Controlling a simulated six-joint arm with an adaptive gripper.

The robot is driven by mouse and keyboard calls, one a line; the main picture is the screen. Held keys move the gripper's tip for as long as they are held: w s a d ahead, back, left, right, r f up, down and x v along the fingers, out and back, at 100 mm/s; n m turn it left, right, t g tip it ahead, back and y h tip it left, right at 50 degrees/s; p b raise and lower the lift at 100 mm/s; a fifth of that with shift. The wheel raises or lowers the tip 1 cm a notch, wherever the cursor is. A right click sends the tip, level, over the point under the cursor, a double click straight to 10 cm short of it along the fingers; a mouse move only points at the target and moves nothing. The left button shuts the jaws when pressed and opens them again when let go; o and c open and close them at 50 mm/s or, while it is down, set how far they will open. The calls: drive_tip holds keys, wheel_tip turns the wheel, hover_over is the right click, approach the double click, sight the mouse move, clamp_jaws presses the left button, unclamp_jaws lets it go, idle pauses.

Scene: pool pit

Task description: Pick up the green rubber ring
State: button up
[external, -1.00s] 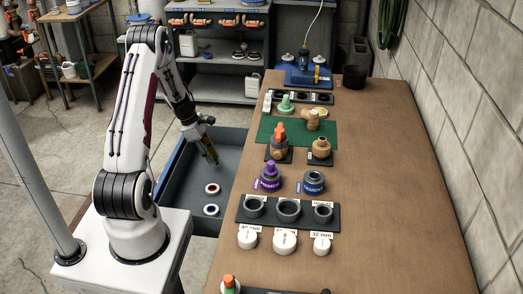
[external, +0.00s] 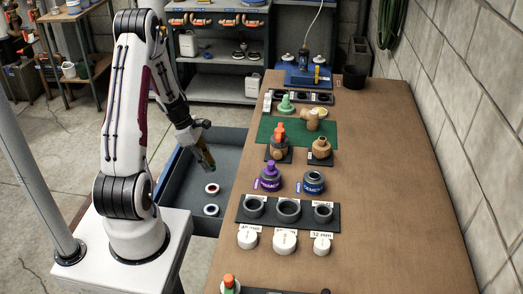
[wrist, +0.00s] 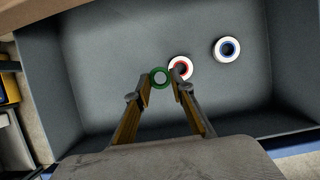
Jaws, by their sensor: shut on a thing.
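The green rubber ring (wrist: 160,78) is between the tips of my gripper (wrist: 163,88) in the wrist view, with a pale centre showing. My gripper is shut on it and holds it over the dark grey bin (wrist: 110,85).
A white ring with a red inner edge (wrist: 180,68) and one with a blue inner edge (wrist: 227,49) lie on the bin floor. The bin walls surround my gripper. The wooden bench (external: 400,200) with fittings stands right of the bin.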

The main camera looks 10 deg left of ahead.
drive_tip(key=s+d, duration=0.1)
drive_tip(key=s, duration=1)
drive_tip(key=shift+d, duration=0.15)
